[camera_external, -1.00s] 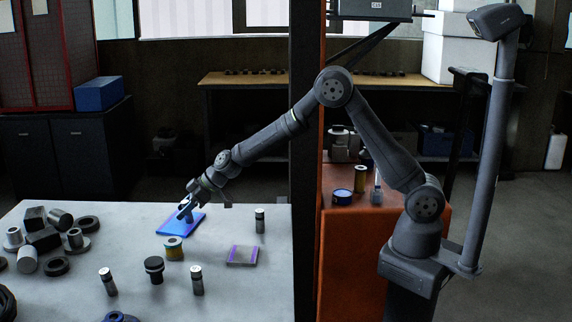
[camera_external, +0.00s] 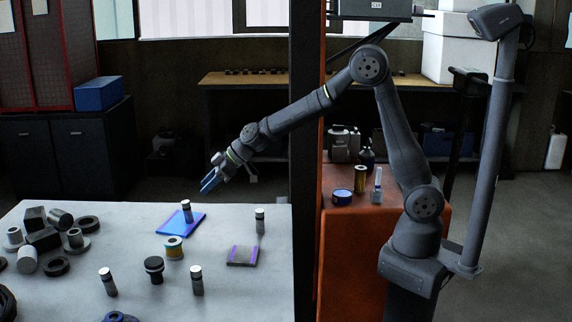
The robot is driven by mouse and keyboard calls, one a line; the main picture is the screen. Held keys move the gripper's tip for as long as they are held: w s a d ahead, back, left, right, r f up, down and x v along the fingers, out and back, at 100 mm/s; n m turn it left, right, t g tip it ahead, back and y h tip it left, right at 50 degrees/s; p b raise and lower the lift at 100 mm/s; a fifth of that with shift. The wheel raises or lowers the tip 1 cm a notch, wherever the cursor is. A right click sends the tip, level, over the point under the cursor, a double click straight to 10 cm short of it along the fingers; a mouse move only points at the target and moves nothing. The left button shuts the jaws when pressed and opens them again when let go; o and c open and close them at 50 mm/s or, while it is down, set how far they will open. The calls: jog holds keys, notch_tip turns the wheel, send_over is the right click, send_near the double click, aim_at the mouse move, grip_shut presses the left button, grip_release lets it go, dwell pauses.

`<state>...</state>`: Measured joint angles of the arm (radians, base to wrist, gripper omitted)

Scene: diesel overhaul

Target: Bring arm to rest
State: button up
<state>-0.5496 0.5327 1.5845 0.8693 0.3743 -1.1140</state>
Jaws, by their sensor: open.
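My gripper (camera_external: 208,184) is open and empty. It hangs in the air above the back part of the white table (camera_external: 130,222), pointing down and to the left. Below it, a small dark cylinder with a light top (camera_external: 187,211) stands upright on the blue pad (camera_external: 180,224). The gripper is apart from both. My arm reaches left from its base at the right, with the elbow raised.
Several small cylinders stand on the table, including one near the right edge (camera_external: 260,220). Dark metal parts crowd the left. A dark post (camera_external: 306,150) rises beside the table.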

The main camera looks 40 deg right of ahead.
jog(key=shift+s+d+r, duration=0.15)
jog(key=shift+d+r, duration=0.05)
dwell(0.3)
jog(key=x, duration=1.2)
jog(key=shift+f, duration=0.15)
